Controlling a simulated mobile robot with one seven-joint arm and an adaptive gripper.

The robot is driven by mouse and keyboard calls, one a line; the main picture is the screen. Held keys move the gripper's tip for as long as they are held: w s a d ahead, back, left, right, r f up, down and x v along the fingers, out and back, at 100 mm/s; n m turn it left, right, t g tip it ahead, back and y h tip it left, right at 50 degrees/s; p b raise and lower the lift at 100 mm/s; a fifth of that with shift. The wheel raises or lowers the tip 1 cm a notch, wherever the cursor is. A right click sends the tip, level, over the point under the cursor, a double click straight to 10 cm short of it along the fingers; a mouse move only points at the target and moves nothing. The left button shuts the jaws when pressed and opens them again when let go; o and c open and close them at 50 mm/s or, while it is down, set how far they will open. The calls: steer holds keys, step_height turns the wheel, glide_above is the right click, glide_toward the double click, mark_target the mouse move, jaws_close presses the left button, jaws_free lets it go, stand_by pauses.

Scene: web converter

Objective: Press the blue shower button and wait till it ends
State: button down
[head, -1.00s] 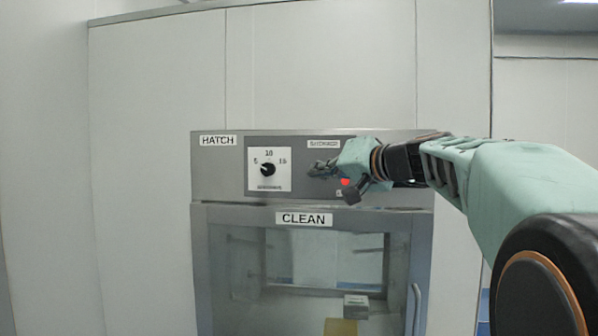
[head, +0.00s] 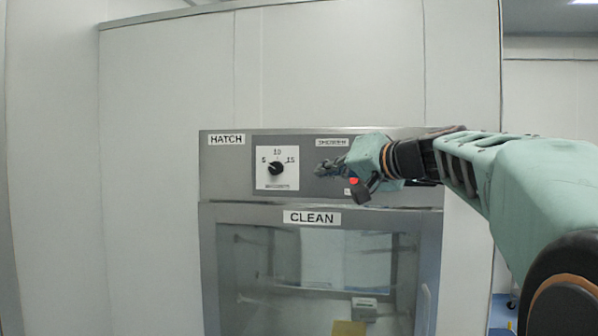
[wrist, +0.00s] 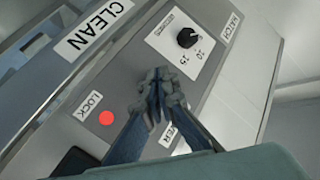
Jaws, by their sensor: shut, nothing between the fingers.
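The hatch's grey control panel (head: 226,177) carries a SHOWER label (head: 332,142) to the right of a dial. I do not see the blue shower button; my gripper covers the panel area below that label. My gripper (head: 322,169) is shut and empty, with its fingertips in front of the panel. In the wrist view the closed fingertips (wrist: 157,84) point at the panel between the dial and the red LOCK light, partly covering the SHOWER label (wrist: 172,133). I cannot tell whether they touch the panel.
A black dial (head: 276,168) on a white plate sits left of my gripper. The red LOCK light (wrist: 106,117) is close to the fingers. Below is the glass hatch door (head: 300,262) marked CLEAN, with a yellow item (head: 348,328) behind the glass. Plain walls surround the hatch.

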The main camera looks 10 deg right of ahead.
steer(key=s+b, duration=0.1)
steer(key=s+a+b, duration=0.1)
steer(key=s, duration=0.1)
steer(key=s+b, duration=0.1)
steer(key=s, duration=0.1)
steer(key=shift+a, duration=0.3)
steer(key=shift+w+r, duration=0.1)
